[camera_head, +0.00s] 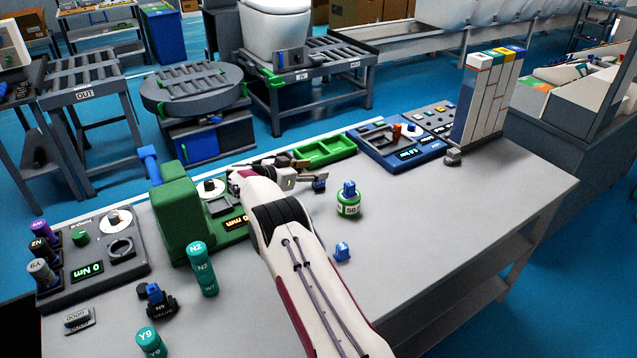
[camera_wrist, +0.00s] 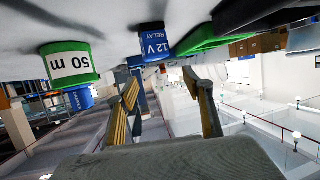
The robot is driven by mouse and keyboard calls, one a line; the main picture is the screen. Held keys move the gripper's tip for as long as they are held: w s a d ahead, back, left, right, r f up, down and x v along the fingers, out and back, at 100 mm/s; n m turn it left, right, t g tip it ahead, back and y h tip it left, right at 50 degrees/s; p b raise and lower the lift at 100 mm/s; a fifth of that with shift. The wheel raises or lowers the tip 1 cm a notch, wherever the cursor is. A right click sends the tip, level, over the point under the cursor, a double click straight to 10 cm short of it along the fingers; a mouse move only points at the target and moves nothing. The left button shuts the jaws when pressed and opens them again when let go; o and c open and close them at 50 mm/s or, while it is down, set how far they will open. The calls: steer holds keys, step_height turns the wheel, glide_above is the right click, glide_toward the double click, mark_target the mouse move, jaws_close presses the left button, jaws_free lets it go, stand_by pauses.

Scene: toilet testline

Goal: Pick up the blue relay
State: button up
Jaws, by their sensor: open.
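The blue relay (camera_wrist: 153,42), marked "12V RELAY", stands in the wrist view, which shows the table upside down along its top edge. In the head view a small dark-blue piece just past my gripper (camera_head: 298,174) appears to be this relay (camera_head: 319,184), partly hard to make out. In the wrist view my gripper (camera_wrist: 162,88) has its two fingers spread apart with nothing between them. The relay is apart from the fingers, ahead of them.
A green cylinder (camera_head: 348,208) marked "50" carries a blue block (camera_head: 349,187), right of the relay. Another blue block (camera_head: 342,251) lies nearer on the table. A green tray (camera_head: 325,151) and a green machine (camera_head: 176,222) stand nearby.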

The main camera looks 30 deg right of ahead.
steer(key=shift+f, duration=0.15)
steer(key=shift+f, duration=1.45)
steer(key=shift+d+f, duration=0.15)
steer(key=shift+f, duration=0.1)
steer(key=shift+x, duration=1.3)
steer(key=c, duration=1.4)
